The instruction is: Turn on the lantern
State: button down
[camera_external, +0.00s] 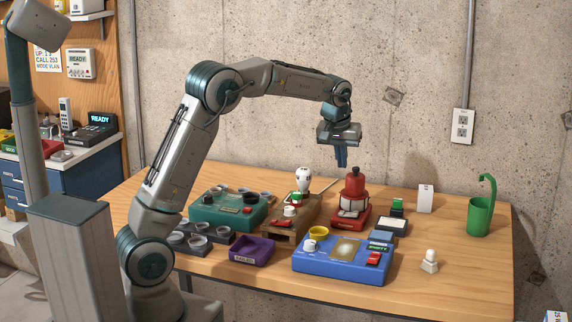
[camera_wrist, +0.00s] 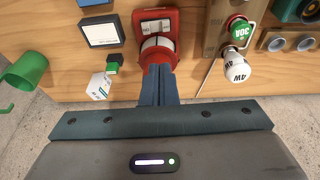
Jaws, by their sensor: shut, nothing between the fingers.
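The red lantern (camera_external: 353,188) stands upright on the wooden table, with a dark red cap and a red base. It also shows in the wrist view (camera_wrist: 168,18), where a pale panel with a small red part faces its front. I cannot make out whether it is lit. My gripper (camera_external: 341,164) is shut and empty, pointing down above and slightly left of the lantern in the external view. In the wrist view its closed fingers (camera_wrist: 157,70) overlap the lantern's top and hide part of it. I cannot tell whether they touch; the external view suggests a small gap.
A wooden block (camera_external: 285,227) with bulbs stands left of the lantern. A blue box (camera_external: 330,263) lies in front, with a purple tray (camera_external: 250,250) and green box (camera_external: 212,212) farther left. A green cup (camera_external: 480,218) stands right. The table's front right is mostly clear.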

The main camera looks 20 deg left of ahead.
jog(key=d, duration=0.2)
jog(key=shift+w+d+f, duration=0.25)
jog(key=shift+d+f, duration=0.05)
jog(key=p, duration=0.3)
send_near(353, 211)
jog(key=x, duration=0.5)
jog(key=shift+w, duration=0.45)
jog(key=shift+d+f, duration=0.1)
jog(key=shift+f, duration=0.6)
jog(key=shift+d+f+y, duration=0.25)
jog(key=shift+f+y, duration=0.25)
jog(key=shift+r, duration=0.1)
jog(key=shift+a, duration=0.15)
